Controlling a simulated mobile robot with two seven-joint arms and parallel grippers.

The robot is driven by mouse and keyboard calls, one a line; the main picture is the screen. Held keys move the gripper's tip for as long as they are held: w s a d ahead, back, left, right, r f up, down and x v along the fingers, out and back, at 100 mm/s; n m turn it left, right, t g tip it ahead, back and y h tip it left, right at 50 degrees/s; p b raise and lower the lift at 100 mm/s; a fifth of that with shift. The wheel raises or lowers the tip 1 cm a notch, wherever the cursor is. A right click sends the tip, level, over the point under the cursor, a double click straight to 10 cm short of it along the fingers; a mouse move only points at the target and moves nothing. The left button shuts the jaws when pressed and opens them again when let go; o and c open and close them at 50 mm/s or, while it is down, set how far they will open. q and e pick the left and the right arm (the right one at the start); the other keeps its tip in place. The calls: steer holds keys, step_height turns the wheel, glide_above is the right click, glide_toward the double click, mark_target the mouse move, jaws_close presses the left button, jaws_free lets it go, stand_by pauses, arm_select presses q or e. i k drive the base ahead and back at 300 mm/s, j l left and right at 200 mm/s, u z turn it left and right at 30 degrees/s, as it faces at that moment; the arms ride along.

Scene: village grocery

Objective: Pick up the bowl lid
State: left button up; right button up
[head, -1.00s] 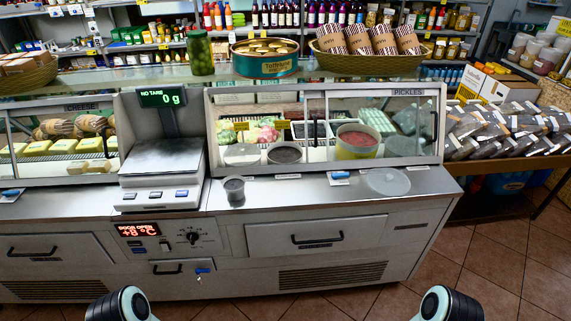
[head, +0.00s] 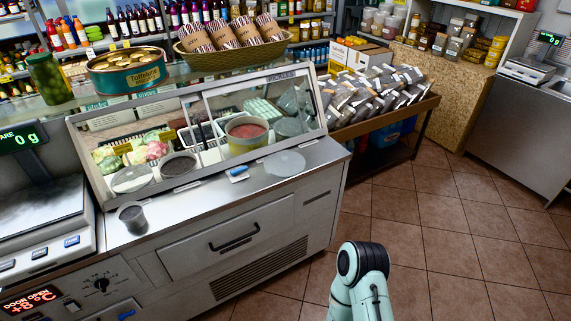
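A round, flat, translucent grey lid (head: 285,163) lies on the steel counter ledge in front of the right end of the pickles case. A bowl with red contents (head: 247,141) stands inside the case behind the glass. A dark-topped bowl (head: 179,166) and a pale round disc (head: 132,179) are to its left; another grey round disc (head: 289,127) is to its right. I cannot tell whether these discs are loose lids or covered bowls. Only part of my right arm shows at the bottom. Neither of my grippers is in view.
A small grey cup (head: 131,217) and a blue-and-white item (head: 237,173) stand on the ledge. A scale (head: 40,225) is at the left. A table of packets (head: 380,100) stands beyond the counter. The tiled floor (head: 450,235) at right is clear.

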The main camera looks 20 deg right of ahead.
mark_target(282, 163)
steer(key=u, duration=0.25)
steer(key=l+u, duration=0.75)
steer(key=l, duration=0.15)
steer(key=l+u, duration=0.2)
steer(key=l, duration=0.9)
